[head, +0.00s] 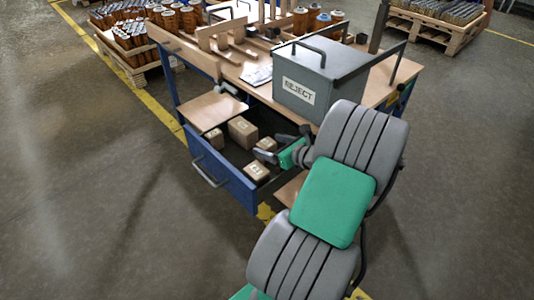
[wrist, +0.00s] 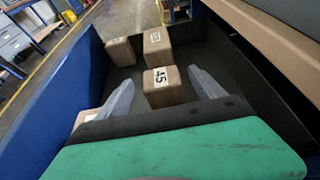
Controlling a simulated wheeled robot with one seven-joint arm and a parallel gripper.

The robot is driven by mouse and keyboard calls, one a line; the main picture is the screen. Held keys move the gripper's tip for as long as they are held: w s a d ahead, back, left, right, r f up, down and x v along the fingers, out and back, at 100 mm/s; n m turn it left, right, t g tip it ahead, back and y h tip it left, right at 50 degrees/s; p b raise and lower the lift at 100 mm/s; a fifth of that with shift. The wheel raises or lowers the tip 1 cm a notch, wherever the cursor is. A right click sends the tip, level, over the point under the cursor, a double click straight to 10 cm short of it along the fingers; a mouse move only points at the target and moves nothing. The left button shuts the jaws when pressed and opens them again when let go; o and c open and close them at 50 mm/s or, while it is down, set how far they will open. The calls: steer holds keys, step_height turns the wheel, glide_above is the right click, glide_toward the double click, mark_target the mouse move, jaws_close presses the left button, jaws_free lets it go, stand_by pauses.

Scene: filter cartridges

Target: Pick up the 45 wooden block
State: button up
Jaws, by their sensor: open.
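The 45 wooden block (wrist: 163,87) lies in the open drawer, its white "45" label facing up in the wrist view. My gripper (wrist: 160,92) is open, with one finger on each side of this block and a gap showing around it. I cannot tell how far above the block the fingertips are. In the head view my gripper (head: 274,150) reaches down into the blue drawer (head: 222,178); which of the blocks there is the 45 one is too small to read.
Other wooden blocks lie in the drawer: one (wrist: 120,51) behind left, one (wrist: 157,42) behind, and one (wrist: 86,118) by the left finger. The drawer's blue wall (wrist: 60,95) stands at left. A grey REJECT box (head: 318,85) stands on the workbench (head: 255,93) above.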

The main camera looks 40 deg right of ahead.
steer(key=shift+w+f, duration=0.2)
steer(key=shift+w, duration=0.25)
steer(key=shift+c, duration=0.5)
steer(key=c, duration=1.4)
steer(key=shift+d, duration=0.1)
